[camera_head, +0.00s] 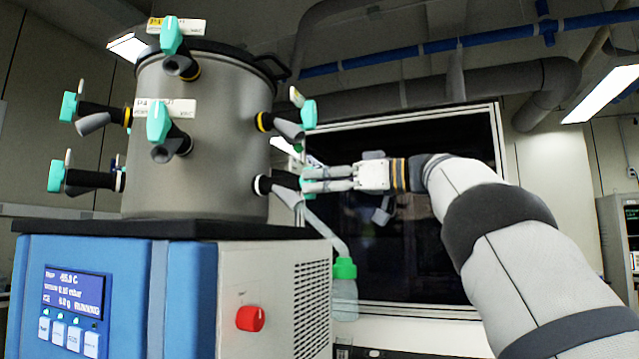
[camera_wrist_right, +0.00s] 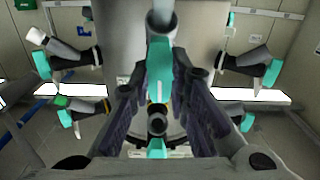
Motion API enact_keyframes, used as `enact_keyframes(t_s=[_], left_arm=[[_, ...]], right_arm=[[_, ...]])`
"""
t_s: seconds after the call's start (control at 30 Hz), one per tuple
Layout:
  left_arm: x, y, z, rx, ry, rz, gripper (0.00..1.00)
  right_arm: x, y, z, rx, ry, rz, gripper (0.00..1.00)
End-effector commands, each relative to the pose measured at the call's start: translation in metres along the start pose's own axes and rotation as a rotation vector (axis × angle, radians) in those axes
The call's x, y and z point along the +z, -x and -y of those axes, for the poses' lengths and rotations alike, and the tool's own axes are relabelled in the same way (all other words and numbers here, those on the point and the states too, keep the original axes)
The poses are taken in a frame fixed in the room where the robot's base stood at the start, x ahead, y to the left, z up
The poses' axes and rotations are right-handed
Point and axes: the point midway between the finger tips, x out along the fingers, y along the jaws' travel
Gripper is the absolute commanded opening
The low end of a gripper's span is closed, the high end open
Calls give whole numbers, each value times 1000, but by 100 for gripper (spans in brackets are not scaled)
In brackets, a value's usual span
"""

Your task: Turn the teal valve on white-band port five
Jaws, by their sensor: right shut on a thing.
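The freeze dryer's grey drum (camera_head: 225,100) carries several black ports with teal valves. The lower right port (camera_head: 282,186) has a white band where it meets the drum; its number cannot be read. My right gripper (camera_head: 308,181) is shut on the teal valve (camera_head: 305,174) at this port's outer end, and its fingers partly hide the valve. In the right wrist view, the fingers of my right gripper (camera_wrist_right: 160,95) stand on both sides of a teal valve handle (camera_wrist_right: 158,66). My left gripper is not in view.
A clear flask with a green cap (camera_head: 345,268) hangs below the gripped port, close under my gripper. Other teal valves stick out nearby, including the upper right one (camera_head: 309,114). The blue base (camera_head: 120,290) has a display and a red knob (camera_head: 250,318). A dark framed window stands behind.

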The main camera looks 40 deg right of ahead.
Motion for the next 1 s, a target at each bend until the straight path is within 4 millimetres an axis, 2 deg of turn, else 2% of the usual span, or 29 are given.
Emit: enact_keyframes(t_s=[0.27, 1.0], left_arm=[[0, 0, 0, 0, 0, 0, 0], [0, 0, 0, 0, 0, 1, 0]], right_arm=[[1, 0, 0, -1, 174, 1, 0], [0, 0, -2, -1, 826, 1, 0]])
